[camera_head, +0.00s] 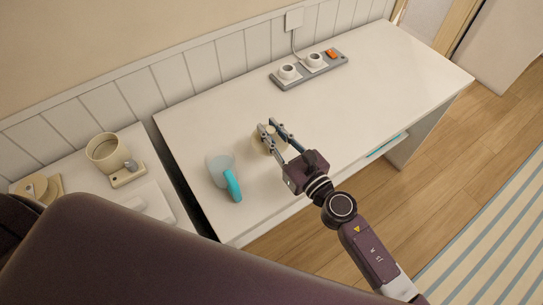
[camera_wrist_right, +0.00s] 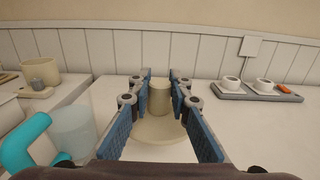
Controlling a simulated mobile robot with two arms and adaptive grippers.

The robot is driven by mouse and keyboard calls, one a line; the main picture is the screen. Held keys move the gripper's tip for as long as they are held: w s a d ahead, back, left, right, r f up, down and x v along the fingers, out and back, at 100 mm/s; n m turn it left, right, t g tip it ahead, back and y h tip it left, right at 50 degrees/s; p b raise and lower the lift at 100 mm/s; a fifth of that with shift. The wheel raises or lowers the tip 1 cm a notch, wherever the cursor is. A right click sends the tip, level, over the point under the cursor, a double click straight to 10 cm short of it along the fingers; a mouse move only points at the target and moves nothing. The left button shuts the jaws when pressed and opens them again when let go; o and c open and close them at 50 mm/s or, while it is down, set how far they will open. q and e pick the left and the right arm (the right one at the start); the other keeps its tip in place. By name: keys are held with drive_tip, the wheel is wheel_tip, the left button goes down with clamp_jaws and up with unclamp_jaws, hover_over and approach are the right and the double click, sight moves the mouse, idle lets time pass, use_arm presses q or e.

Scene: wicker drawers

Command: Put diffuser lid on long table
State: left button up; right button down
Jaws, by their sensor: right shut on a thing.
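The cream diffuser lid (camera_head: 266,146) has a wide round base and a narrower upright knob. It also shows in the right wrist view (camera_wrist_right: 159,100), between the blue finger pads. My right gripper (camera_head: 268,124) is shut on the lid, over the white long table (camera_head: 390,90). The lid is upright, at or just above the tabletop; I cannot tell whether it touches. The fingers partly hide it in the head view. My left gripper is not in view.
A clear jug with a teal handle (camera_head: 222,170) stands left of the lid. A grey tray (camera_head: 322,76) with two white cups and an orange item lies at the back. A cream pot (camera_head: 106,153) stands on the left side table. The table's right half is clear.

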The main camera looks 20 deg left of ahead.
wheel_tip(320, 180, down, 9)
drive_tip(key=b, duration=0.4)
drive_tip(key=shift+r+b, duration=0.2)
drive_tip(key=shift+b, duration=0.15)
drive_tip(key=shift+f, duration=0.2)
drive_tip(key=c, duration=1.8)
unclamp_jaws()
drive_tip(key=shift+r, duration=0.1)
